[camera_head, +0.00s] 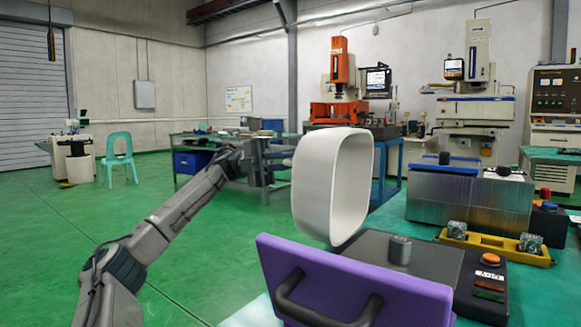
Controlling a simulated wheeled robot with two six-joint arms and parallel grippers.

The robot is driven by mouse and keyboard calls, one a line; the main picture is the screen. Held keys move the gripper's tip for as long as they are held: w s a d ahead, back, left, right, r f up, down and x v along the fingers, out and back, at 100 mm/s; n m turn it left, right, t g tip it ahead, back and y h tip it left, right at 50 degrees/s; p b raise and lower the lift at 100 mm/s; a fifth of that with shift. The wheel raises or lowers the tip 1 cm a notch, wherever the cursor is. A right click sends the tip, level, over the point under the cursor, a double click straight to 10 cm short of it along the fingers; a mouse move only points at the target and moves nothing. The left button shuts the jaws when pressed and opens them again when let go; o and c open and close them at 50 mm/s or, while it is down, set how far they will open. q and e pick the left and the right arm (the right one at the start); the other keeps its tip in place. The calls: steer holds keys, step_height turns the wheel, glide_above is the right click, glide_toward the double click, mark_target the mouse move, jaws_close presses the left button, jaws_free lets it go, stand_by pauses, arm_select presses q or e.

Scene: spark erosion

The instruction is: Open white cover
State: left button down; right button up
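The white cover (318,188) is a rounded, box-like shell in the middle of the view. It is tipped up on its side, with its hollow side facing right, at the left edge of a dark flat plate (425,256). A small grey metal cylinder (400,250) stands uncovered on the plate. My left gripper (283,162) is at the left, outer side of the cover. Its fingertips reach the cover's edge or pass behind it, so contact and finger opening cannot be made out. My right gripper is not in view.
A purple panel with a black handle (325,304) stands in front of the plate. A black control box with an orange button (490,258) is to the right. A yellow holder (490,243) and a metal block (468,197) sit behind. Green floor (220,255) is clear at left.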

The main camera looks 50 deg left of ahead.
arm_select(q)
steer(key=shift+w+d+f, duration=0.1)
steer(key=shift+d+f, duration=0.05)
steer(key=shift+f, duration=0.15)
steer(key=c, duration=1.7)
jaws_free()
steer(key=shift+w+d, duration=0.1)
steer(key=shift+o, duration=1.1)
steer(key=shift+w+f, duration=0.1)
steer(key=shift+w, duration=0.15)
steer(key=shift+s, duration=0.1)
steer(key=shift+r, duration=0.2)
steer(key=shift+a, duration=0.2)
steer(key=shift+s+a, duration=0.1)
steer(key=shift+a, duration=0.2)
steer(key=w+p+v, duration=0.1)
steer(key=p+v, duration=0.4)
steer(key=v, duration=0.4)
steer(key=shift+a+f, duration=0.3)
